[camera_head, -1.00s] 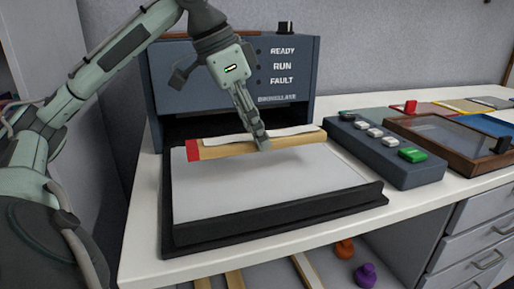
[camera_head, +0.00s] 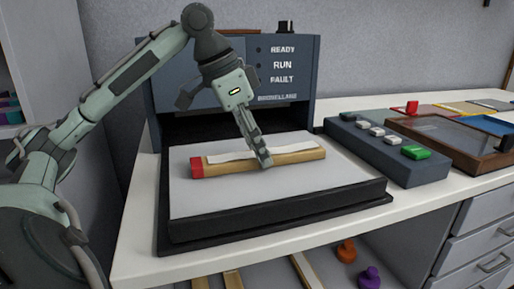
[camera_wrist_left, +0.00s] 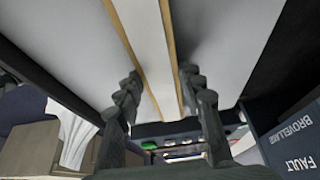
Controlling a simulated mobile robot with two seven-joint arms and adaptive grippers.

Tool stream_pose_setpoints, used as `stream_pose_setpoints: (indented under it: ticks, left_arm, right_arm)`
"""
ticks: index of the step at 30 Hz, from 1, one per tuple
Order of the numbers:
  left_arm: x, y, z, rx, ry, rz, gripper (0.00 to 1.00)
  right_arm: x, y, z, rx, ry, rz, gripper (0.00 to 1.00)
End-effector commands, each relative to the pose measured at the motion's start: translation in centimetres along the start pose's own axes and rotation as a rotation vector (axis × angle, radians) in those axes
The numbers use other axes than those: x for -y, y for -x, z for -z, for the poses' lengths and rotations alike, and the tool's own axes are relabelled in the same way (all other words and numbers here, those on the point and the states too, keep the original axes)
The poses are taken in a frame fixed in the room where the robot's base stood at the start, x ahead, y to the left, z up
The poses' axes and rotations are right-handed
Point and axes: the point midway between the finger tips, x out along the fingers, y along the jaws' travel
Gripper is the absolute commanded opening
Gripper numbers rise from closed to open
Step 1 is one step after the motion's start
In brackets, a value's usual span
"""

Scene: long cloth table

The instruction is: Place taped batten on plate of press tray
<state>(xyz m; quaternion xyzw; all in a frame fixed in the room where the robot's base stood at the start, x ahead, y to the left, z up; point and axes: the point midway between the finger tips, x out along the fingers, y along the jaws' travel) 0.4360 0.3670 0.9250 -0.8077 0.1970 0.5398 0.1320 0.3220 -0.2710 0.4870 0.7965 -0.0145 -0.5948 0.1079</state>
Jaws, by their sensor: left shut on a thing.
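The taped batten (camera_head: 225,168) is a wooden strip with a white strip along its top and a red left end. It lies across the middle of the light plate (camera_head: 215,204) of the black press tray (camera_head: 280,211). Whether it touches the plate or hovers just above it, I cannot tell. In the left wrist view the batten (camera_wrist_left: 148,50) runs between the two fingers (camera_wrist_left: 165,100). My right gripper is not in view.
The blue-grey press housing (camera_head: 225,85) with READY, RUN and FAULT labels stands behind the tray. To the right are a button box (camera_head: 375,148) and a wood-framed glass-topped case (camera_head: 445,138). Battens and orange and purple knobs (camera_head: 367,278) lie on a lower shelf.

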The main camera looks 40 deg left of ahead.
Motion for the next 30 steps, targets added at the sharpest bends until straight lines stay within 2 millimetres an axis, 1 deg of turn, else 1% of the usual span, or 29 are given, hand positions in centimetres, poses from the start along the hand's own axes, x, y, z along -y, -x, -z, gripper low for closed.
stream_pose_setpoints:
  ticks: [3, 4, 8, 9, 16, 20, 23, 26, 30]
  left_arm:
    - [0.0, -0.2, -0.1, -0.001, 0.000, 0.000, 0.05]
    - [0.0, -0.2, -0.1, 0.000, 0.000, 0.000, 0.40]
    - [0.0, -0.2, -0.1, 0.000, 0.000, 0.000, 0.57]
    - [0.0, -0.2, -0.1, 0.000, 0.000, 0.000, 0.59]
    - [0.0, -0.1, -0.1, 0.000, 0.000, 0.000, 0.59]
    - [0.0, 0.2, 0.1, -0.001, 0.000, 0.000, 0.59]
    - [0.1, 1.7, 0.1, -0.003, 0.001, 0.002, 0.59]
    - [0.1, 3.9, 0.2, -0.004, 0.001, 0.005, 0.59]
    - [0.1, 7.1, 0.2, -0.003, 0.002, 0.004, 0.59]
  right_arm:
    - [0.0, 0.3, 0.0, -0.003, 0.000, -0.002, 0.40]
    - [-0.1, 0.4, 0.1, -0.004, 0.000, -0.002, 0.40]
    - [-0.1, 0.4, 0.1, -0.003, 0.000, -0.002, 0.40]
    - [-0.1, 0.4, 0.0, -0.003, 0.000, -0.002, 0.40]
    - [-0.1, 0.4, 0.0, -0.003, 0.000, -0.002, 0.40]
    - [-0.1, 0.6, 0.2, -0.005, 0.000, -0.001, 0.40]
    - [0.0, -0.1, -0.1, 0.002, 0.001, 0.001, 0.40]
    - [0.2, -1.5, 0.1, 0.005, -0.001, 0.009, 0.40]
    - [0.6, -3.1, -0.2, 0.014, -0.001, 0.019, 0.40]
